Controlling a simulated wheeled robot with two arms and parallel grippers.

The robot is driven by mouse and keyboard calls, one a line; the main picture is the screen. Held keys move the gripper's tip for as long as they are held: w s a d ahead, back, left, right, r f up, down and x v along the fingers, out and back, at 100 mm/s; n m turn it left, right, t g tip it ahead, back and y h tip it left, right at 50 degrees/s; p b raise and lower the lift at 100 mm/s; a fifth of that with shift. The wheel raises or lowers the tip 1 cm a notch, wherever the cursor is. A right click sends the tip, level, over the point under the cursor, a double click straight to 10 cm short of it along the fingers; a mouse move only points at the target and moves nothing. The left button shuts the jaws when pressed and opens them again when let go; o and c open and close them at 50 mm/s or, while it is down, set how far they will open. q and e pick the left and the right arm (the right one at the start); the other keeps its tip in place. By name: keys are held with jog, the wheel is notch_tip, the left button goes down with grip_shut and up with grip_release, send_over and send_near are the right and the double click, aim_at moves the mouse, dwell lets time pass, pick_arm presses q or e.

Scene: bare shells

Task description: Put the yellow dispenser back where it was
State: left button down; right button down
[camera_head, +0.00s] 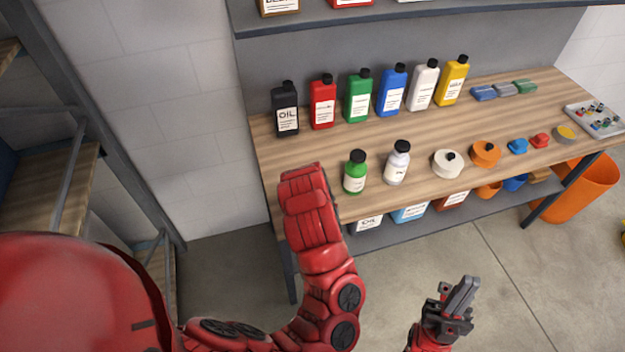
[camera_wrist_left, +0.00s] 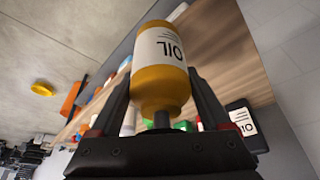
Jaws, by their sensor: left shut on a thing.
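In the left wrist view, my left gripper (camera_wrist_left: 158,88) is shut on a yellow-orange dispenser bottle (camera_wrist_left: 165,85) with a white OIL label, its fingers on both sides. Its dark neck end points toward the gripper's palm, and its label reads upside down there. In the head view, my left arm reaches up to the workbench's front left edge; its red wrist hides the gripper and held bottle. My right gripper (camera_head: 458,298) is low in front of the bench, away from all objects; its two fingers look close together, but their gap is unclear.
The wooden workbench (camera_head: 405,137) has a back row of coloured bottles, including a black OIL one (camera_head: 286,108) and a yellow one (camera_head: 453,80). Nearer the front stand a green bottle (camera_head: 355,172), a white bottle (camera_head: 397,163) and round containers. An orange bin (camera_head: 585,190) stands right.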

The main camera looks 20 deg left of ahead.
pick_arm(q)
jog(key=w+a+f, duration=0.1)
jog(key=w+a, duration=0.1)
jog(key=w, duration=0.2)
jog(key=w+a+f+b, duration=0.1)
jog(key=w+a, duration=0.1)
jog(key=w, duration=0.1)
jog(key=w+a+f, duration=0.2)
jog(key=w, duration=0.2)
jog(key=shift+w+a, duration=0.2)
jog(key=shift+w, duration=0.1)
jog(key=shift+f, duration=0.4)
jog(key=shift+f+b, duration=0.1)
jog(key=shift+b, duration=0.25)
jog(key=shift+c, duration=1.4)
grip_release()
jog(key=shift+f, duration=0.1)
jog(key=shift+o, duration=1.4)
